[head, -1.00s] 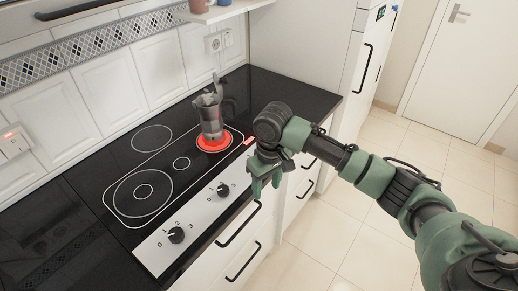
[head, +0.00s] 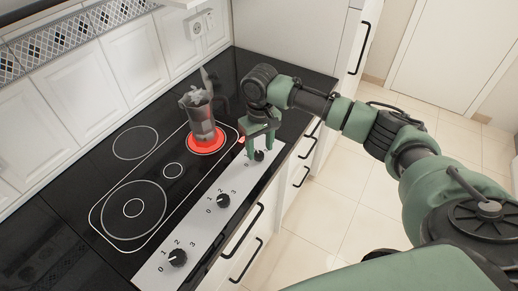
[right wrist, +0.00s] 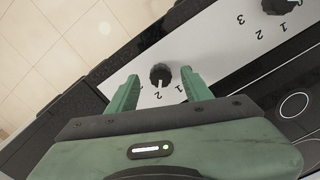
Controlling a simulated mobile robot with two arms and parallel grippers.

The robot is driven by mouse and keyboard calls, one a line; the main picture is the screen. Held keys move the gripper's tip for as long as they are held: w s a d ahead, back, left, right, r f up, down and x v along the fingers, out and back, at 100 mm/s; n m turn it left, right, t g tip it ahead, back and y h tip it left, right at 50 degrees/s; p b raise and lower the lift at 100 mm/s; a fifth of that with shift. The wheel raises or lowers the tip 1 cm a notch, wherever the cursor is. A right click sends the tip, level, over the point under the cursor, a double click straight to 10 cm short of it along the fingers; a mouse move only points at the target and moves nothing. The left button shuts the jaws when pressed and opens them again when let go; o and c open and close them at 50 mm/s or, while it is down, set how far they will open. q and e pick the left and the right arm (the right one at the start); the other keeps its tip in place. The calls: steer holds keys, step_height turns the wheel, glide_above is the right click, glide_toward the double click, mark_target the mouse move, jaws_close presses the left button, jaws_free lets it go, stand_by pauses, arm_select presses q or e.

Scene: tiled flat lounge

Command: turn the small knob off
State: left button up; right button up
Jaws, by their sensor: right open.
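The small knob (head: 259,155) is the far one of three black knobs on the silver control strip (head: 200,228). It also shows in the right wrist view (right wrist: 160,75), its white mark pointing roughly at the printed 2. My right gripper (head: 261,143) is open above the knob, pointing down. In the right wrist view its two green fingers (right wrist: 160,82) stand on either side of the knob, with gaps; contact is not visible. A grey moka pot (head: 202,118) stands on a burner (head: 206,148) that glows red. My left gripper is not in view.
The middle knob (head: 223,200) and near knob (head: 178,258) sit on the same strip. The black glass cooktop (head: 173,171) has several other rings, unlit. Drawer handles (head: 243,229) stick out below the counter edge. Tiled floor (head: 350,205) lies open at the right.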

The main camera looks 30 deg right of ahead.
mark_target(259, 156)
steer(key=shift+w+f, duration=0.1)
steer(key=shift+f, duration=1.15)
steer(key=c, duration=1)
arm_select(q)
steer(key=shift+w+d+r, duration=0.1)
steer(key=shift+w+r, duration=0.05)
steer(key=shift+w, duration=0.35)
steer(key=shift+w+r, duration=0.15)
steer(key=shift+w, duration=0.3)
arm_select(e)
jaws_close()
